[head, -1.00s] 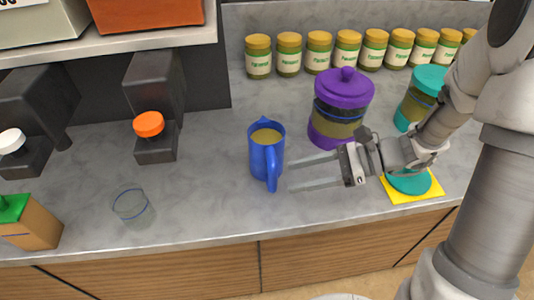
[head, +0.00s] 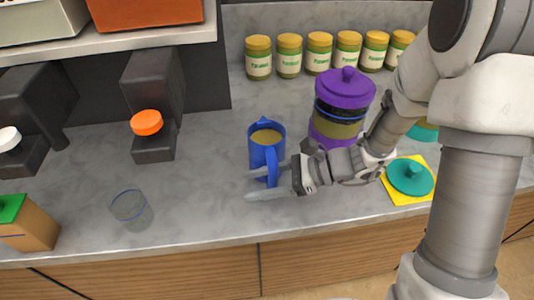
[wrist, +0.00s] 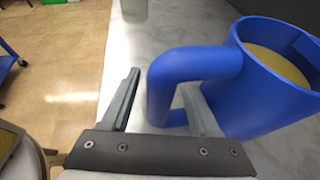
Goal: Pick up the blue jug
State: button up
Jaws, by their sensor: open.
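The blue jug (head: 262,142) stands upright on the grey counter, with a yellowish-brown content inside. Its handle faces the counter's front edge. My gripper (head: 250,184) is open at the jug's handle, with its fingers pointing left in the head view. In the wrist view the jug (wrist: 262,95) fills the right side, and its handle (wrist: 190,68) reaches in over the space between my two fingers (wrist: 165,105). The right finger is partly hidden behind the handle. I cannot tell whether either finger touches it.
A purple-lidded canister (head: 342,100) stands behind right of the jug. A teal lid (head: 410,176) lies on a yellow mat (head: 392,193) to the right. A clear glass (head: 132,208) stands left, near the front edge. Several jars (head: 319,52) line the back. The counter (head: 200,190) between glass and jug is clear.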

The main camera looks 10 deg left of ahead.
grip_shut()
jog(key=shift+r, duration=0.1)
dwell(1.2)
